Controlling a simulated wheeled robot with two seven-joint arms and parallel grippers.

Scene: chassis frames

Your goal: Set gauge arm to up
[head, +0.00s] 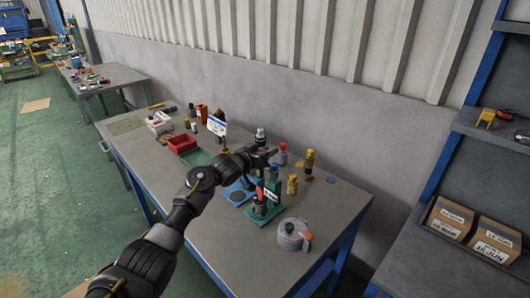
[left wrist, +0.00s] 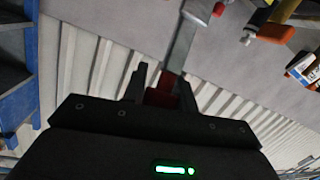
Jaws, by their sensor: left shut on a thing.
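My left gripper (head: 270,157) reaches in from the left over the workbench. In the left wrist view its two fingers (left wrist: 156,84) are shut on the red end (left wrist: 161,98) of a flat grey arm (left wrist: 184,44). That arm, which looks like the gauge arm, runs up the picture away from the fingers. In the head view a stand with a green base (head: 256,220), a dark and red part (head: 261,206) and a small sign (head: 271,195) is just below the gripper. The gripper hides the held end there, and I cannot tell the arm's exact angle. My right gripper is not in view.
Yellow bottles (head: 308,161) stand right of the gripper. A shelf with cardboard boxes (head: 451,217) is far right.

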